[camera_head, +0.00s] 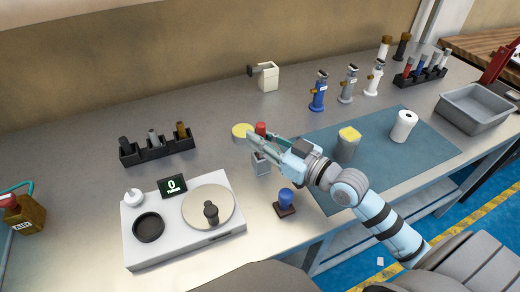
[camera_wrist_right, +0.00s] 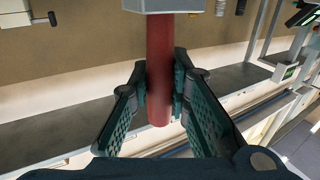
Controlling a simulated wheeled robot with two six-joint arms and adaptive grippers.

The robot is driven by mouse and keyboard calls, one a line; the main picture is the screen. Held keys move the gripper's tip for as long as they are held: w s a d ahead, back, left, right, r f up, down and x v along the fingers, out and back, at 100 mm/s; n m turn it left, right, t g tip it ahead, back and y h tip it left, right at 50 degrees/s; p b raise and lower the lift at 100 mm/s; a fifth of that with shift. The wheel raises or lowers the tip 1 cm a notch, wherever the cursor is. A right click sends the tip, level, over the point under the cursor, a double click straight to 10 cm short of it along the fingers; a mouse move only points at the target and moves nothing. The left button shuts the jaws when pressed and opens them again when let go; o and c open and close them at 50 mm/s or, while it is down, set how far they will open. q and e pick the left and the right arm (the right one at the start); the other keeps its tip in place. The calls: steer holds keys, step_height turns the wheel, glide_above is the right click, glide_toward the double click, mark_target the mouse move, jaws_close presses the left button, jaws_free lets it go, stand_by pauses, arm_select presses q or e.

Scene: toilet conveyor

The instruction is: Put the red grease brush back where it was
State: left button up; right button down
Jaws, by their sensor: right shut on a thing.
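My right gripper (camera_head: 254,142) reaches in from the lower right over the bench. It is shut on the red grease brush (camera_head: 260,128), whose red end shows just above the fingers. In the right wrist view the red handle (camera_wrist_right: 159,70) stands between the two fingers (camera_wrist_right: 160,95). A grey block (camera_wrist_right: 162,6) joins one end of the handle there, and a grey block (camera_head: 261,164) also shows below the fingers in the head view. I cannot tell whether it is the brush's head or a holder. My left gripper is not in view.
A yellow-topped round tin (camera_head: 242,131) is close behind the gripper. A blue-handled stamp (camera_head: 286,200) and a white scale unit (camera_head: 185,255) are in front. A black rack (camera_head: 158,152) stands left; another rack (camera_head: 420,78) with coloured pieces stands far right. A teal mat (camera_head: 380,172) lies right.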

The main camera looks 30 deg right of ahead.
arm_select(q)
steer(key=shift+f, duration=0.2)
arm_select(e)
steer(key=shift+f, duration=0.35)
steer(key=shift+f, duration=0.1)
steer(key=c, duration=1.5)
jaws_free()
arm_select(q)
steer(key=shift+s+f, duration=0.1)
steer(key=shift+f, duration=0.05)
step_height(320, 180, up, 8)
steer(key=p, duration=0.7)
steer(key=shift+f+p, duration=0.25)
steer(key=shift+p, duration=0.05)
arm_select(e)
steer(key=v, duration=1.2)
